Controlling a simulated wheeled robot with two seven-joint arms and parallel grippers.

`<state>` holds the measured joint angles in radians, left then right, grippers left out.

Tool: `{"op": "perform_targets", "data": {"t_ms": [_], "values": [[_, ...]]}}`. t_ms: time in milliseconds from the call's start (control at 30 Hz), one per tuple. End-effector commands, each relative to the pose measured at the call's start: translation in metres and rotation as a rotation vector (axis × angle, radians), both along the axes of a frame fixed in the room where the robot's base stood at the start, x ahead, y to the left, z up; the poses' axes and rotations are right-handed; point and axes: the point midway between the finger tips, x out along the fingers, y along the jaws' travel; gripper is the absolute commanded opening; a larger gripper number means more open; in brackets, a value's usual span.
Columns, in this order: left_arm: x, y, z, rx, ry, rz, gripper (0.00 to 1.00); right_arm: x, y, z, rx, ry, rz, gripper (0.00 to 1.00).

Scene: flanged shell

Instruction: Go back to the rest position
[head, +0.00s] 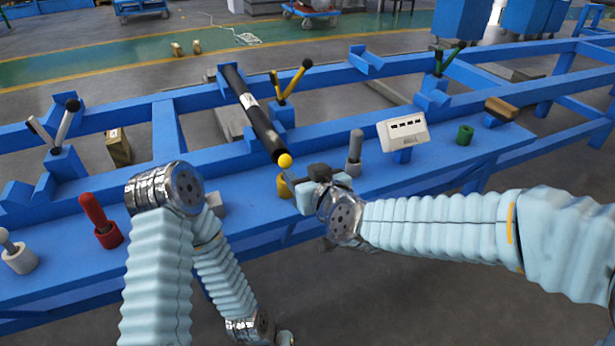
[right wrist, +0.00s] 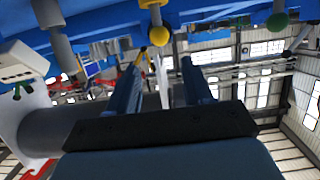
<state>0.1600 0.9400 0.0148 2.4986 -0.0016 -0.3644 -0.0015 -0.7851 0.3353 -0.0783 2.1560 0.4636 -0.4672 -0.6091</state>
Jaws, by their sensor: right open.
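My right gripper (head: 300,183) is over the blue bench rail (head: 235,190), close to a yellow ball-topped handle (head: 284,161). In the right wrist view its two fingers (right wrist: 163,85) stand apart with nothing gripped between them. The yellow ball (right wrist: 158,37) shows beyond the fingertips there, and I cannot tell whether anything touches it. My left arm bends at its elbow in the head view and its forearm runs down to the lower edge. The left gripper's fingers are not visible.
A black tube (head: 250,112) lies across the blue frame just left of the right gripper. A grey peg (head: 355,150), a white box (head: 403,130) and a green peg (head: 464,135) stand to the right. A red handle (head: 98,218) stands at left.

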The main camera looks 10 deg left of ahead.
Motion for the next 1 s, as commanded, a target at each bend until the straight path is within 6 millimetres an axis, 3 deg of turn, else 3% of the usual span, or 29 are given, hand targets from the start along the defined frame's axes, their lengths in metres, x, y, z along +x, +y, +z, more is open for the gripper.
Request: {"op": "perform_targets", "data": {"t_ms": [200, 667, 767, 833, 967, 1000], "values": [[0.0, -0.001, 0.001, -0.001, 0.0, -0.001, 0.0, -0.012, -0.008, 0.005, 0.001, 0.0, 0.0, 0.5], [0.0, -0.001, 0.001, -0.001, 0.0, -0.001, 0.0, -0.011, -0.01, 0.0, -0.003, 0.007, -0.003, 0.5], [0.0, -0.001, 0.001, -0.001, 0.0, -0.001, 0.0, -0.004, -0.02, -0.026, -0.023, 0.056, -0.022, 0.5], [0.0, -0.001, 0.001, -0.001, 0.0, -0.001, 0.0, 0.004, -0.035, -0.062, -0.045, 0.125, -0.048, 0.5], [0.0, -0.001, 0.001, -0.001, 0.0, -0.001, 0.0, 0.008, -0.082, -0.159, -0.087, 0.328, -0.123, 0.5], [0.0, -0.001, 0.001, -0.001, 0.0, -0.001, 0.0, 0.004, -0.098, -0.191, -0.096, 0.404, -0.149, 0.5]]}}
